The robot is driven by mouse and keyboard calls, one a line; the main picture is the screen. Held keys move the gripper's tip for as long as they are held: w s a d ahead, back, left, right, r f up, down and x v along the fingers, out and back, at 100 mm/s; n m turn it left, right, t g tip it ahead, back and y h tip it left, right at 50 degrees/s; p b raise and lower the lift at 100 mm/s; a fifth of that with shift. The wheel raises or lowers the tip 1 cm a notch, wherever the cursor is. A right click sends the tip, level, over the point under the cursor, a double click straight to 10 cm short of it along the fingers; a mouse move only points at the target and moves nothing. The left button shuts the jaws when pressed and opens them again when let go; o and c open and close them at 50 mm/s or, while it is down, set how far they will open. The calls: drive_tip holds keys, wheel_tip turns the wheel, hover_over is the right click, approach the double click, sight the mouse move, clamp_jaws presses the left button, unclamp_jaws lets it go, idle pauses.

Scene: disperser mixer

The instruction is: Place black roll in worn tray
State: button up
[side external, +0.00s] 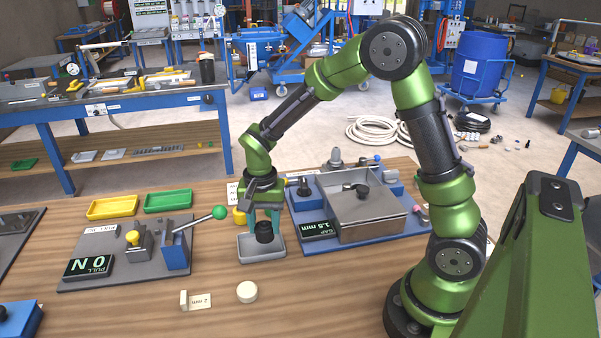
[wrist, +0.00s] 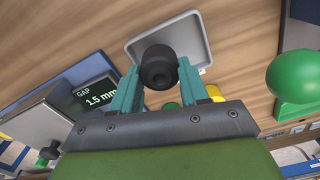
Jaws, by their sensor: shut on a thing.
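The black roll (side external: 264,232) is a small dark cylinder held between the teal fingers of my gripper (side external: 264,214). It also shows in the wrist view (wrist: 158,66), with a fingertip on each side. The grey tray (side external: 262,259), which I take for the worn tray, sits on the wooden bench under the roll. In the wrist view the tray (wrist: 194,36) lies beyond the roll, which overlaps its near edge there. I cannot tell whether the roll touches the tray's floor. My gripper points down and is shut on the roll.
A blue-based unit with a metal box (side external: 365,217) and a 1.5 mm gap display stands right of the tray. A panel with a green-knobbed lever (side external: 219,213) stands left. Yellow (side external: 112,207) and green (side external: 168,200) trays lie behind. A cream disc (side external: 247,292) lies in front.

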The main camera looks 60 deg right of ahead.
sight(258, 223)
drive_tip(key=shift+w, duration=0.35)
drive_tip(key=f, duration=0.2)
drive_tip(key=shift+w+f, duration=0.35)
drive_tip(key=shift+w, duration=0.05)
drive_tip(key=shift+f, duration=0.45)
drive_tip(key=shift+f, duration=0.2)
drive_tip(key=o, duration=1.1)
drive_tip(key=shift+c, duration=0.2)
